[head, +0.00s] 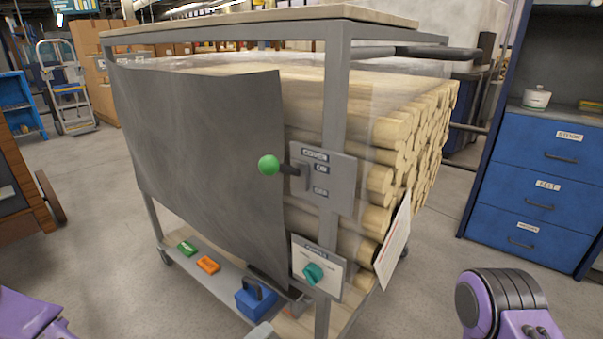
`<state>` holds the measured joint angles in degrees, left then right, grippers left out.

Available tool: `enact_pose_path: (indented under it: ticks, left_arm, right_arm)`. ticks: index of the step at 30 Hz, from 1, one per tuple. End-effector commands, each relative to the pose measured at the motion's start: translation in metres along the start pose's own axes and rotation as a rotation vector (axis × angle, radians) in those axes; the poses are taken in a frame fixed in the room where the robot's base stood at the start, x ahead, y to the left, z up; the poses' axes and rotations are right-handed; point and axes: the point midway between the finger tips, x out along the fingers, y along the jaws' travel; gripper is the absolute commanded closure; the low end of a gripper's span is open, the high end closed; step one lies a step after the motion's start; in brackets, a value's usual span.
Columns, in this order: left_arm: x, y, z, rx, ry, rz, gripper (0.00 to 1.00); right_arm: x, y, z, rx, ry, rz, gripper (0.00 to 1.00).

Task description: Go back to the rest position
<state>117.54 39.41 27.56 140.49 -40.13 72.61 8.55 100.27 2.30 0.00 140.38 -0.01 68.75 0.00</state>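Only parts of my two arms show. A purple part of my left arm is at the bottom left corner, and a purple and dark joint of my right arm is at the bottom right. Both grippers are out of the picture. Both visible arm parts appear apart from the cart (338,110). The lever with a green ball knob (268,165) sticks out to the left from its grey switch plate (338,181). A teal rotary knob (314,273) sits on a white plate below it.
Wooden rods (400,130) fill the cart behind clear sheeting and a dark grey panel (200,145). Green (187,248), orange (208,265) and blue (256,300) items lie on its lower shelf. A blue drawer cabinet (540,180) stands right. Floor between cart and cabinet is clear.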

Motion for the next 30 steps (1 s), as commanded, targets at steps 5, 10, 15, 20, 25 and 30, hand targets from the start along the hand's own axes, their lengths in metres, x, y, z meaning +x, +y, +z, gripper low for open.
enact_pose_path:
  ticks: [5, 10, 15, 20, 25, 30]
  left_arm:
    - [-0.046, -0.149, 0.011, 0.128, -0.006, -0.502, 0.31]
    - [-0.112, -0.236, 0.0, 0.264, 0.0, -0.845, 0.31]
    - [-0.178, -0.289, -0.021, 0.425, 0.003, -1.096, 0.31]
    - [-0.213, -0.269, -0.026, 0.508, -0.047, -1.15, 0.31]
    - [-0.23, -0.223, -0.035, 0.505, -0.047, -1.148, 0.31]
    - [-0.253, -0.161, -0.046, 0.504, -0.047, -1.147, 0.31]
  right_arm:
    - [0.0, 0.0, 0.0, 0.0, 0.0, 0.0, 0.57]
    - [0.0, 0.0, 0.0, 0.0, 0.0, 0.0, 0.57]
    - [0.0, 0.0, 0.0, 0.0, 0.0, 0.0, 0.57]
    - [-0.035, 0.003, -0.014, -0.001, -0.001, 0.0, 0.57]
    - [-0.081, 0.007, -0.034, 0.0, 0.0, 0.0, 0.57]
    - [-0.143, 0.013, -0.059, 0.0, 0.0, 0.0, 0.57]
